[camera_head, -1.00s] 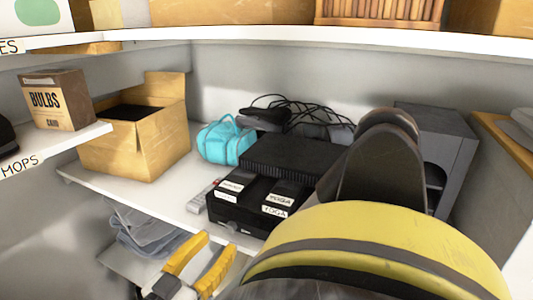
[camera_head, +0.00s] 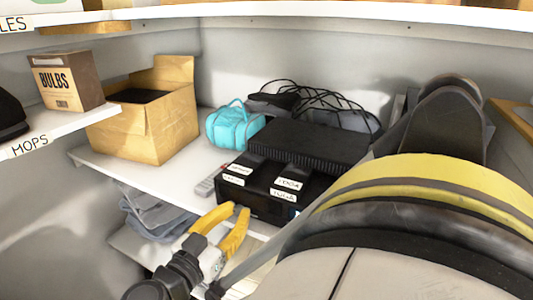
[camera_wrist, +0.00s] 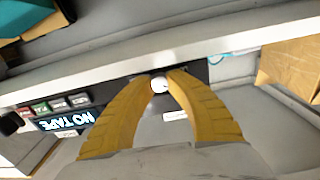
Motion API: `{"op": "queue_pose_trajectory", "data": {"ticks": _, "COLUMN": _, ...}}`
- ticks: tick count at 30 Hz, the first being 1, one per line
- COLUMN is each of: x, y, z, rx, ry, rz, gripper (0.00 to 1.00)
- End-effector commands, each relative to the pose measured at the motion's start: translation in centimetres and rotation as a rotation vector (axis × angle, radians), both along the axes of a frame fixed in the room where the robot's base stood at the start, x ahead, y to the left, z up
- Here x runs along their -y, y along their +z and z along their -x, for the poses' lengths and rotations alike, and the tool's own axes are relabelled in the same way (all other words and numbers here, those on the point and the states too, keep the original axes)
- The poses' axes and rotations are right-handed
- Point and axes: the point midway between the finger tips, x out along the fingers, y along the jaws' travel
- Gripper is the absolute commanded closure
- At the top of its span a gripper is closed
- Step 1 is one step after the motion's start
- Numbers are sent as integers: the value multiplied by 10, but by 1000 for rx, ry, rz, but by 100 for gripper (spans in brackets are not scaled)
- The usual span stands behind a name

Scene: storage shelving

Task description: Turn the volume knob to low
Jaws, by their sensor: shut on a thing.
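A black tape player (camera_head: 258,206) sits on the white shelf, with labelled cassettes on it. Its front shows in the wrist view with a lit "NO TAPE" display (camera_wrist: 66,120), upside down. A small white round knob (camera_wrist: 159,85) on that front lies between my yellow fingertips. My gripper (camera_head: 234,210) is at the front of the player in the head view, and its fingers (camera_wrist: 160,79) are closed around the knob in the wrist view. The knob's pointer and markings are too small to read. In the head view the knob cannot be made out.
A grey remote (camera_head: 208,184) lies left of the player. A turquoise bag (camera_head: 233,126), an open cardboard box (camera_head: 150,130) and black cables (camera_head: 320,100) are farther back. Folded grey cloth (camera_head: 155,215) lies on a lower shelf. The white shelf edge (camera_wrist: 210,38) runs close to my fingers.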

Motion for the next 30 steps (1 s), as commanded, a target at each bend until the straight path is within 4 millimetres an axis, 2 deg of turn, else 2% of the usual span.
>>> {"op": "queue_pose_trajectory", "data": {"ticks": 6, "x": 0, "y": -1, "z": 0, "rx": -45, "ry": 0, "rz": 110, "gripper": 100}}
{"op": "queue_pose_trajectory", "data": {"ticks": 14, "x": 0, "y": 0, "z": 0, "rx": -50, "ry": 0, "rz": 123, "gripper": 100}}
{"op": "queue_pose_trajectory", "data": {"ticks": 15, "x": 0, "y": 0, "z": 0, "rx": -50, "ry": 0, "rz": 122, "gripper": 76}}
{"op": "queue_pose_trajectory", "data": {"ticks": 17, "x": 0, "y": 0, "z": 0, "rx": -50, "ry": 0, "rz": 122, "gripper": 58}}
{"op": "queue_pose_trajectory", "data": {"ticks": 26, "x": -1, "y": 0, "z": 1, "rx": -50, "ry": 0, "rz": 122, "gripper": 57}}
{"op": "queue_pose_trajectory", "data": {"ticks": 30, "x": -6, "y": 0, "z": 11, "rx": -50, "ry": 3, "rz": 122, "gripper": 57}}
